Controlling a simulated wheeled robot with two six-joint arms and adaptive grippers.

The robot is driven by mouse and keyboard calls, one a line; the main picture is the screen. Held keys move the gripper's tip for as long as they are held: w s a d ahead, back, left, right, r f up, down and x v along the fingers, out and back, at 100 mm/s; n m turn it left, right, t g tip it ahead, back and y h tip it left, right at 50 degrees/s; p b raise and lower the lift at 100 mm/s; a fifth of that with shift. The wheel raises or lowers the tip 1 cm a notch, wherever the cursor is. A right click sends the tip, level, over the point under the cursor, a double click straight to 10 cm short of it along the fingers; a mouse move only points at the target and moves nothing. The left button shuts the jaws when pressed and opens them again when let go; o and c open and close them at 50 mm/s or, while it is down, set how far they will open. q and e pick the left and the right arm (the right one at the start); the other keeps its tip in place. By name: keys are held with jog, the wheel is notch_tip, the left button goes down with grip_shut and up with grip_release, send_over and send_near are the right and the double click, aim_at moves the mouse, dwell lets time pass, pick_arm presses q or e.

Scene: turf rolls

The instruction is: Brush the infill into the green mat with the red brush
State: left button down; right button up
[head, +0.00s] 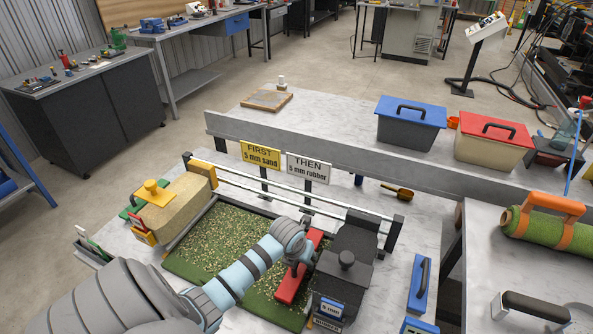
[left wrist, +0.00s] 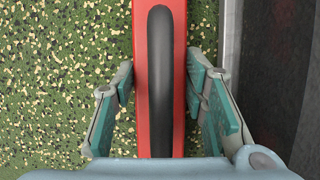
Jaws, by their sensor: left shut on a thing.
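The red brush (head: 288,289) lies lengthwise on the right part of the green mat (head: 252,296). In the left wrist view the red brush (left wrist: 142,25) has a long black handle along its top. My left gripper (head: 302,262) is shut on the brush, with its fingers on both sides, as the left wrist view (left wrist: 158,85) also shows. Pale and dark infill (head: 222,238) is scattered over the mat's green pile and also shows left of the brush in the left wrist view (left wrist: 60,80). My arm hides part of the mat. My right gripper is in neither view.
A dark grey hopper (head: 345,262) stands close right of the brush. A tan hopper with a yellow knob (head: 175,203) stands at the mat's left end. Rails and signs run behind the mat.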

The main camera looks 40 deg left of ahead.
pick_arm(q)
jog(key=s+a, duration=0.2)
jog(key=a, duration=0.3)
jog(key=s+a+b, duration=0.1)
jog(key=s+a, duration=0.1)
jog(key=a, duration=0.4)
jog(key=s+a+b, duration=0.1)
jog(key=s+a, duration=0.1)
jog(key=a, duration=0.3)
jog(key=shift+a+f, duration=0.1)
jog(key=shift+a, duration=0.2)
jog(key=s+a+b, duration=0.1)
jog(key=a+b, duration=0.1)
jog(key=a, duration=0.2)
jog(key=s+a+b, duration=0.2)
jog(key=a+b, duration=0.1)
jog(key=a, duration=0.1)
jog(key=s+a+b, duration=0.1)
jog(key=a+b, duration=0.1)
jog(key=a, duration=0.2)
jog(key=shift+s+a+f+b, duration=0.2)
jog(key=shift+s+a+b, duration=0.1)
jog(key=shift+a+b, duration=0.1)
jog(key=shift+s+a+r, duration=0.1)
jog(key=shift+a, duration=0.2)
jog(key=shift+a+r, duration=0.1)
jog(key=shift+r, duration=0.15)
